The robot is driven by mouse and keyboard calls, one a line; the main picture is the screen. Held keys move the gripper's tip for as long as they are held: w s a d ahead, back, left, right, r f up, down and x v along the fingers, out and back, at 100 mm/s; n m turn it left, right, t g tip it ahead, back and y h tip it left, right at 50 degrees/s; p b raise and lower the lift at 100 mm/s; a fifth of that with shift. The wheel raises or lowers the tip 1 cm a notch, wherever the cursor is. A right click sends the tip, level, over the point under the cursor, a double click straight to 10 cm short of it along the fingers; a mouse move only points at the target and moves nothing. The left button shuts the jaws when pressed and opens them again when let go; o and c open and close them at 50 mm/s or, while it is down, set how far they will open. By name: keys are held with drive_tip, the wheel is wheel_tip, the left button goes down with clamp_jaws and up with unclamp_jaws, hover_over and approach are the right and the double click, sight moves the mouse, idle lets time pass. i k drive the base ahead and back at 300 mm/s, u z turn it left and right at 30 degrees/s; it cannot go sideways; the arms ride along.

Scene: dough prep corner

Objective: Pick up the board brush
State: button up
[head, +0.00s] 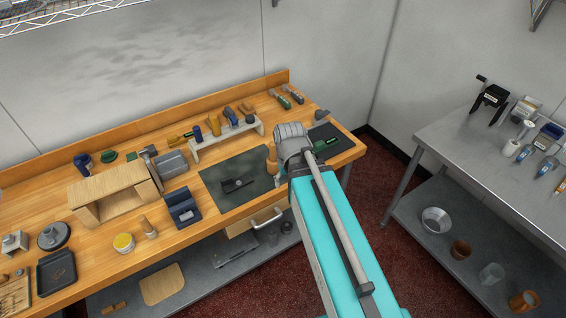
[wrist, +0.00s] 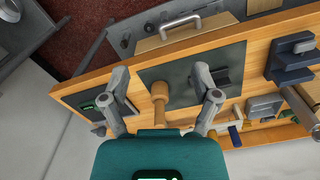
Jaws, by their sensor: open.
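A turned wooden handle with a round knob, which I take to be the board brush (wrist: 159,106), stands over the front part of the workbench beside the dark mat. It also shows in the head view (head: 271,158), just left of my wrist. No bristles can be made out. My gripper (wrist: 160,88) is open, with one finger on each side of the wooden handle and a gap to both. In the head view, my wrist and arm hide the fingers and part of the handle's surroundings.
The dark mat (head: 217,186) holds a small black object (head: 238,184). A dark pad with a green item (head: 327,145) lies to the right. A wooden riser (head: 110,190), a blue block (head: 182,208) and a low rack (head: 222,138) stand leftward. A steel table (head: 455,140) is right.

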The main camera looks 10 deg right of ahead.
sight(150, 231)
drive_tip(key=u, duration=1.25)
